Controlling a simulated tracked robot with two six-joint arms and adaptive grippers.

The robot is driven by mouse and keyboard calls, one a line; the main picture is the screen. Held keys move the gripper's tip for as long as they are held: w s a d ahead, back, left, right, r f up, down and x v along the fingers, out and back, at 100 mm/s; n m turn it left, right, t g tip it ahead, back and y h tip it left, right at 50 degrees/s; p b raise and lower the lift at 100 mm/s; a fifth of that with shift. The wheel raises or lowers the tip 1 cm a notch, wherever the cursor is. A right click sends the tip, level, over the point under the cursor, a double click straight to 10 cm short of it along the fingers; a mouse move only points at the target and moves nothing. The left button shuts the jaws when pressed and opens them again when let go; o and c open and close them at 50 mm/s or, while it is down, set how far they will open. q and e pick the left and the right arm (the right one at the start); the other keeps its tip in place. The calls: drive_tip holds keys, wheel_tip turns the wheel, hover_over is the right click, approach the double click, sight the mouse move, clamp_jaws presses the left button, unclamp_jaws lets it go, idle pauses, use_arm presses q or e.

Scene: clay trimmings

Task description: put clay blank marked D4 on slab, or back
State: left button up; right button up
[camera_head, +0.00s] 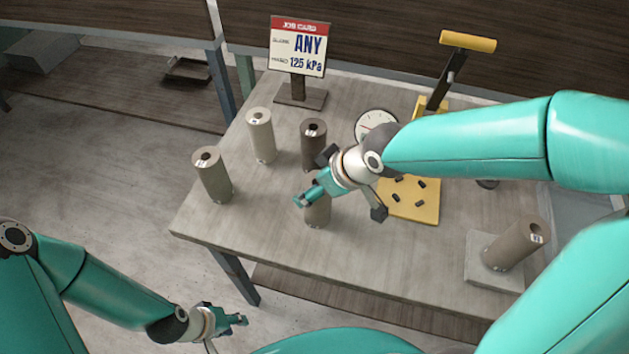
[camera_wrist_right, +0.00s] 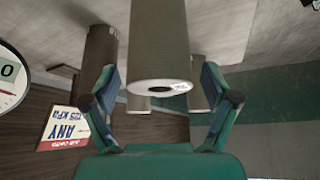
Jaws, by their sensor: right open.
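Another blank (camera_head: 511,246) stands on the square grey slab (camera_head: 484,274) at right. Their small labels are unreadable, so I cannot tell which is D4. My right gripper (camera_head: 346,196) is open at the grey-brown blank, partly hiding it. In the right wrist view this blank (camera_wrist_right: 158,45) is between the spread fingers. My left gripper (camera_head: 236,321) hangs empty before the table.
A job card (camera_head: 299,46) reading "ANY" and "125 kPa" stands at the back. A yellow press-like device (camera_head: 412,206) with a lever (camera_head: 468,41) and a round dial (camera_head: 374,124) is behind my right arm. The table's front left is clear.

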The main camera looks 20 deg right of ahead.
drive_tip(key=shift+r, duration=0.15)
drive_tip(key=shift+s+d+r, duration=0.1)
drive_tip(key=shift+r, duration=0.15)
drive_tip(key=v, duration=1.1)
drive_tip(key=shift+r, duration=0.15)
